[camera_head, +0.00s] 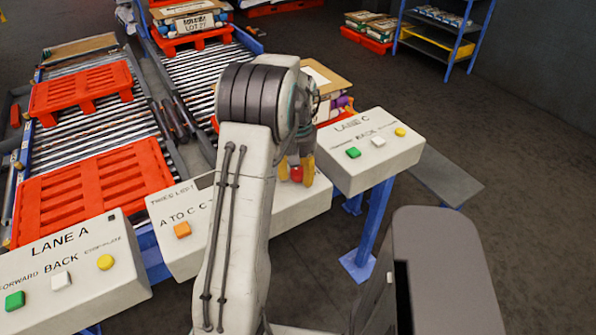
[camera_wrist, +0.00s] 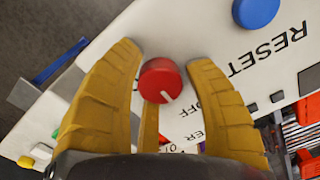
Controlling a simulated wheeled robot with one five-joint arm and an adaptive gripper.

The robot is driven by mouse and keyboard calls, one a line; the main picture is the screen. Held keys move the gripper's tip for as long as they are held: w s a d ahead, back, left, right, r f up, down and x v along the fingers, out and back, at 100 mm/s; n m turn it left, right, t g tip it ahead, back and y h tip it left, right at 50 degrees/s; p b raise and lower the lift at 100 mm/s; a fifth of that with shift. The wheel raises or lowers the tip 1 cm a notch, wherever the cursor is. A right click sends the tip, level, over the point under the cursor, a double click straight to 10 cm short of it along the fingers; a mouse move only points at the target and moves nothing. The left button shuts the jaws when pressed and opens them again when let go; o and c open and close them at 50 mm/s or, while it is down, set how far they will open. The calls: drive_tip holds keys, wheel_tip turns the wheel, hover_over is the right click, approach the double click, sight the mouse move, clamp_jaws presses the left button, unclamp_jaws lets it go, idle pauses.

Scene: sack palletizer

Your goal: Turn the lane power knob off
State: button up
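The red knob (camera_wrist: 160,80) sits on a white panel (camera_wrist: 135,32) in the wrist view. Its white pointer line points down and slightly right in that picture. The letters OFF show to its right, partly covered by a finger. The knob also shows in the head view (camera_head: 296,174), low between the yellow fingers. My gripper (camera_wrist: 166,60) is open, with its yellow fingers on either side of the knob and visible gaps to it in the wrist view. In the head view my gripper (camera_head: 296,168) is over the right part of the middle panel (camera_head: 300,203); my arm covers much of that panel.
A blue RESET button (camera_wrist: 257,12) is beside the knob. The lane C box (camera_head: 372,160) stands close on the right, and the lane A box (camera_head: 75,275) is at lower left. An orange button (camera_head: 182,230) is on the middle panel. Red pallets (camera_head: 85,90) lie on roller conveyors behind.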

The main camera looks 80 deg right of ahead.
sight(298, 171)
drive_tip(key=o, duration=0.3)
drive_tip(key=shift+r, duration=0.15)
wheel_tip(298, 171, up, 12)
idle(0.6)
idle(0.8)
